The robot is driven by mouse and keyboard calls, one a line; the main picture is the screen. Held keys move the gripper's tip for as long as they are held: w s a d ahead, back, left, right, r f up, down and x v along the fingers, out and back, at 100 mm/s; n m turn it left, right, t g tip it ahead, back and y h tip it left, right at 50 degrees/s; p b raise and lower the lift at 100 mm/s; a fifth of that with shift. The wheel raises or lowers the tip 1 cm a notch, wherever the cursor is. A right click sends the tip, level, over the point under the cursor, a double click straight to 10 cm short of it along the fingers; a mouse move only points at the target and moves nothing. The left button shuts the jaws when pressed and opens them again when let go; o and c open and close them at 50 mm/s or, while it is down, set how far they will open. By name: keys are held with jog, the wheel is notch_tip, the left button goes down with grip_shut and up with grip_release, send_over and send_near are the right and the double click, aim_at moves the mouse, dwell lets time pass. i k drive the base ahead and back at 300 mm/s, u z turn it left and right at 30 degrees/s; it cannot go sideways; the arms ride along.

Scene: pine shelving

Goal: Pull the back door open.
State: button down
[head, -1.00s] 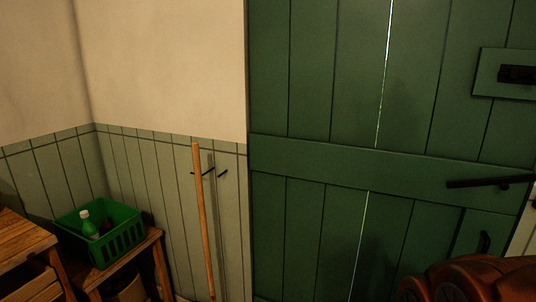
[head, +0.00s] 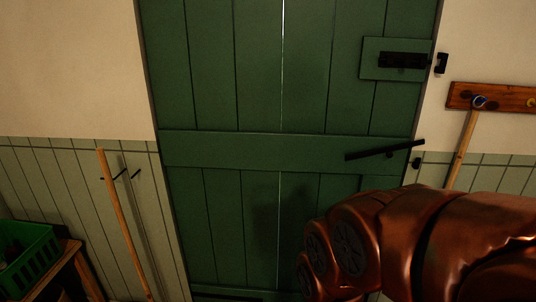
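The back door (head: 225,150) is green planks and stands shut in its frame in the head view. A black bolt (head: 403,60) sits on a green block at its upper right; a gap shows between it and the black keeper (head: 441,63) on the wall. A black latch bar (head: 385,150) slants up to the right at the door's right edge, its end above a small dark catch (head: 417,163). My copper arm covers the lower right of the door, where the pull handle is hidden. My gripper is not in view.
A wooden pole (head: 124,225) leans on the wall left of the door. A green crate (head: 30,262) stands on a wooden stand at lower left. A peg rail (head: 495,97) with a hanging wooden-handled tool (head: 461,148) is on the wall to the right.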

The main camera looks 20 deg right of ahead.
aim_at(216, 67)
jog(key=z, duration=1.4)
jog(key=k, duration=0.85)
jog(key=u, duration=0.85)
jog(key=i, duration=0.45)
jog(key=z, duration=0.05)
